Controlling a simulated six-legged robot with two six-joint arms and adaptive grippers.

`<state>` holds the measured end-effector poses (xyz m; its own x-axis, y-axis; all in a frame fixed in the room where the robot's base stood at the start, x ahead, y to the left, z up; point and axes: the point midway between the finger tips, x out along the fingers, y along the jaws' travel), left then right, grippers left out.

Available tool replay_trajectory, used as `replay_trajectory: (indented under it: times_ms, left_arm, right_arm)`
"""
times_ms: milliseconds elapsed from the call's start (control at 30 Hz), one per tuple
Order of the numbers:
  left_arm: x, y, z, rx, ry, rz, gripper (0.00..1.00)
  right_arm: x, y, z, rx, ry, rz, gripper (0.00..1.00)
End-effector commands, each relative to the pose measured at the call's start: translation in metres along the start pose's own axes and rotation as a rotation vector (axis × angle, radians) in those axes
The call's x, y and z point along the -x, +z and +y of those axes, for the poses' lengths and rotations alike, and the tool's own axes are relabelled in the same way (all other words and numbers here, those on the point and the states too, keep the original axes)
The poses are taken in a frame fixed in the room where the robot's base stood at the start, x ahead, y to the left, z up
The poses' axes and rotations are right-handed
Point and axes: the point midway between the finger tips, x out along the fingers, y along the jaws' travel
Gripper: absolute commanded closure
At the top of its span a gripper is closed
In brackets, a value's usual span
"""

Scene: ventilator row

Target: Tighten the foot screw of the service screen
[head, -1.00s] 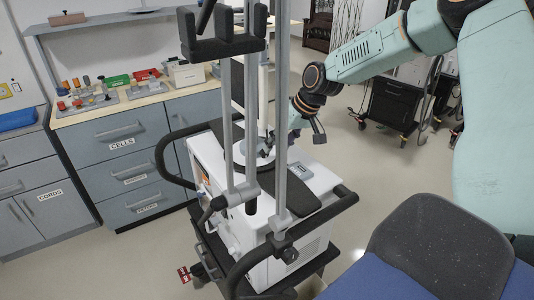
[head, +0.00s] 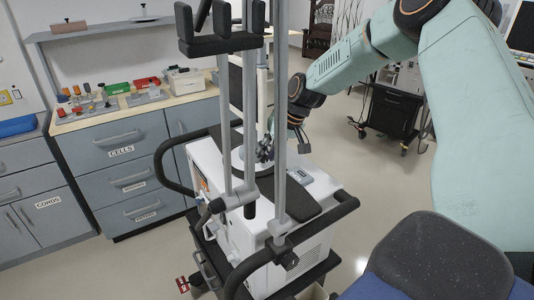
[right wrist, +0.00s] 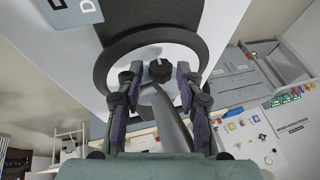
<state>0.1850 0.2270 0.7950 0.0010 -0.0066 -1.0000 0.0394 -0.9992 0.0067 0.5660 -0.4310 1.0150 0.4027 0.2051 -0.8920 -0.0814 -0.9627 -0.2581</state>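The service screen (head: 236,88) shows as a dark narrow panel behind the grey poles in the head view. Its round pale foot (head: 238,160) rests on top of the white ventilator. In the right wrist view the foot is a pale disc with a thick dark rim (right wrist: 104,73). A small black screw knob (right wrist: 160,70) sits on it. My right gripper (right wrist: 160,76) is open, with its fingers on either side of the knob and gaps visible. In the head view the right gripper (head: 266,149) is at the foot, partly behind a pole. My left gripper is not in view.
Two upright grey poles (head: 281,120) and a black handle rail (head: 325,212) stand in front of the foot. The white ventilator (head: 290,260) stands on a dark cart. Grey drawer cabinets (head: 122,150) are at the left.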

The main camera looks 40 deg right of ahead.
Motion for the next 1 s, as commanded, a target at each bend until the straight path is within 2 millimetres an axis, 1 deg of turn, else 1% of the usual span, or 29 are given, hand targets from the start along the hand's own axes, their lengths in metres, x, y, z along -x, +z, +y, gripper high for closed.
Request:
replay_trajectory:
  times_ms: [33, 300, 400, 567, 633, 1000]
  left_arm:
    - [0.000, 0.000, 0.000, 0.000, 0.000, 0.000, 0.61]
    - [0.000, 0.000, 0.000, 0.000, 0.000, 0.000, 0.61]
    - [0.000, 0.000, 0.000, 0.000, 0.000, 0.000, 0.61]
    - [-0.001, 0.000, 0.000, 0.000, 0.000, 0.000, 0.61]
    - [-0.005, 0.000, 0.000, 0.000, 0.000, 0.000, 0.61]
    - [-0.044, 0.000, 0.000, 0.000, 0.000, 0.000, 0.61]
  right_arm:
    - [0.000, 0.000, 0.000, 0.000, 0.000, 0.000, 0.71]
    - [0.000, 0.000, 0.000, 0.000, 0.000, 0.000, 0.94]
    - [0.000, 0.000, 0.000, 0.000, 0.000, -0.001, 1.00]
    - [0.000, 0.000, 0.000, -0.001, -0.003, -0.001, 1.00]
    - [-0.001, 0.001, 0.001, -0.007, -0.014, -0.001, 1.00]
    - [-0.005, 0.002, 0.007, -0.079, -0.180, 0.000, 1.00]
